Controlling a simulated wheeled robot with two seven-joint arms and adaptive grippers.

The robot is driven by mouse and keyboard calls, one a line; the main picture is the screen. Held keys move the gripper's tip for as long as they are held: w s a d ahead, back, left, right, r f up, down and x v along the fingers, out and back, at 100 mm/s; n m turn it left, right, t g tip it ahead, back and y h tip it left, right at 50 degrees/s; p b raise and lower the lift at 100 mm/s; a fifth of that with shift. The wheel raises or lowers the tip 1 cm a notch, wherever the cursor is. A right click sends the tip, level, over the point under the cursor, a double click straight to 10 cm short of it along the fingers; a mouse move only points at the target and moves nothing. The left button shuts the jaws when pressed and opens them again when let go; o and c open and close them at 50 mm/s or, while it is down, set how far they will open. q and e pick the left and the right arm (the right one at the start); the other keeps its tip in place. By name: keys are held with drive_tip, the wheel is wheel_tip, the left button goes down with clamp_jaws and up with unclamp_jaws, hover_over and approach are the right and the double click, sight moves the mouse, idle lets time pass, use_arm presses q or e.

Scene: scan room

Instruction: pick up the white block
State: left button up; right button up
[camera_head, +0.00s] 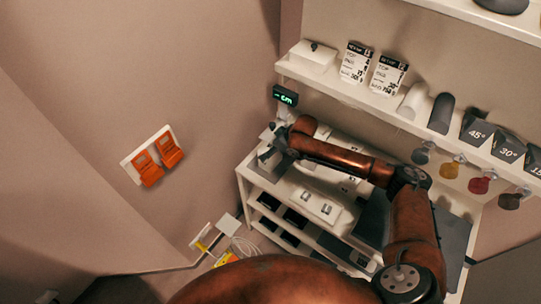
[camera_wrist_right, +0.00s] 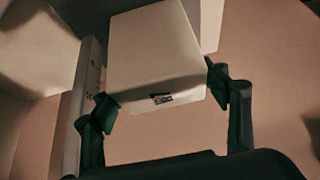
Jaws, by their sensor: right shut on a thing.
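The white block (camera_wrist_right: 155,55) fills the upper middle of the right wrist view, with a small dark mark near its lower edge. My right gripper (camera_wrist_right: 165,92) is shut on it, with one dark finger at each side. In the head view my right gripper (camera_head: 270,150) is at the left end of the white cabinet, near its top. The block is small and partly hidden there, so I cannot tell whether it touches anything below. My left gripper is not in view.
A wall shelf (camera_head: 385,103) above holds a white box (camera_head: 313,55), labelled cards (camera_head: 355,63) and grey wedges (camera_head: 476,130). A green-lit display (camera_head: 286,96) is close above my right gripper. Coloured paddles (camera_head: 481,182) hang under the shelf. Orange holders (camera_head: 147,168) are on the left wall.

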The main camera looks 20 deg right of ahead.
drive_tip(key=c, duration=0.5)
drive_tip(key=shift+r, duration=0.15)
drive_tip(key=shift+c, duration=1.3)
